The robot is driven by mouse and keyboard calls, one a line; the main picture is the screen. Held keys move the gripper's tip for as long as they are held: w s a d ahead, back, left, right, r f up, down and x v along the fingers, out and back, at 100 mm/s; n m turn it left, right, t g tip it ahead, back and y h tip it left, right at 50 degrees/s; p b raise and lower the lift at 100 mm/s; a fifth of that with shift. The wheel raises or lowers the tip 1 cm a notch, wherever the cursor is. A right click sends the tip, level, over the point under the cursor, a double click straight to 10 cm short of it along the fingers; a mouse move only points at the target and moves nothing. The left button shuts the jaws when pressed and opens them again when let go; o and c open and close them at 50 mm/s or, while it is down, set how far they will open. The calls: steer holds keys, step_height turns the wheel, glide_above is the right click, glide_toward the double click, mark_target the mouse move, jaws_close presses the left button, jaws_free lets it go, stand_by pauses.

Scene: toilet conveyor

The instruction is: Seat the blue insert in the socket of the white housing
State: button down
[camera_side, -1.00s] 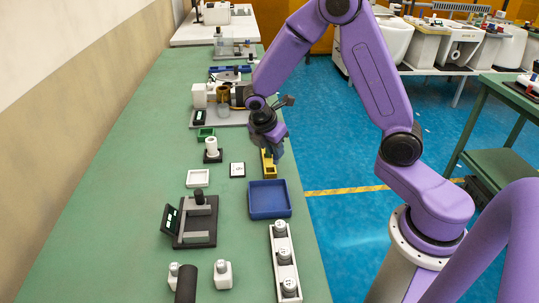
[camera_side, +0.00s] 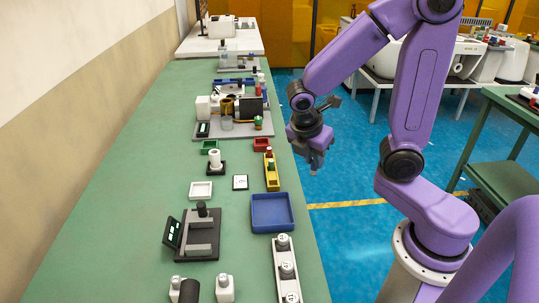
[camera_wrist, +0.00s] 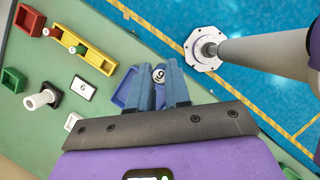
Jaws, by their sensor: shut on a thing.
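My gripper (camera_side: 316,168) hangs right of the green table, over the blue floor in the side view. In the wrist view its blue-grey fingers (camera_wrist: 160,94) are shut on a small round-topped part (camera_wrist: 158,75) marked with what looks like a 9. Its lower body is hidden between the fingers, so I cannot tell whether it is the blue insert. A white block (camera_side: 203,107) stands on a grey base among machine parts. A white square frame (camera_side: 201,190) lies on the table. I cannot tell which one is the white housing, and no socket shows clearly.
A yellow tray (camera_side: 272,183) holds a red and a green piece. A blue tray (camera_side: 272,226), a red bin (camera_side: 262,145) and a white rack (camera_side: 280,255) with grey knobs line the table's right side. A dark device (camera_side: 197,245) stands left of the blue tray.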

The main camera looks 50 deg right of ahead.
steer(key=w+a+r+n+t, duration=0.2)
steer(key=w+a+n+t, duration=0.1)
steer(key=w+n, duration=0.55)
steer(key=n+t+y, duration=0.1)
steer(key=n+y, duration=0.2)
steer(key=n, duration=0.2)
glide_above(213, 152)
steer(key=s, duration=0.2)
steer(key=f, duration=0.6)
steer(key=shift+s+a+f, duration=0.15)
steer(key=shift+a+f, duration=0.15)
steer(key=shift+f, duration=0.05)
steer(key=shift+w+f, duration=0.2)
steer(key=shift+f, duration=0.05)
steer(key=shift+w+f, duration=0.15)
steer(key=shift+f, duration=1.5)
steer(key=shift+f, duration=0.15)
steer(key=c, duration=1.1)
jaws_free()
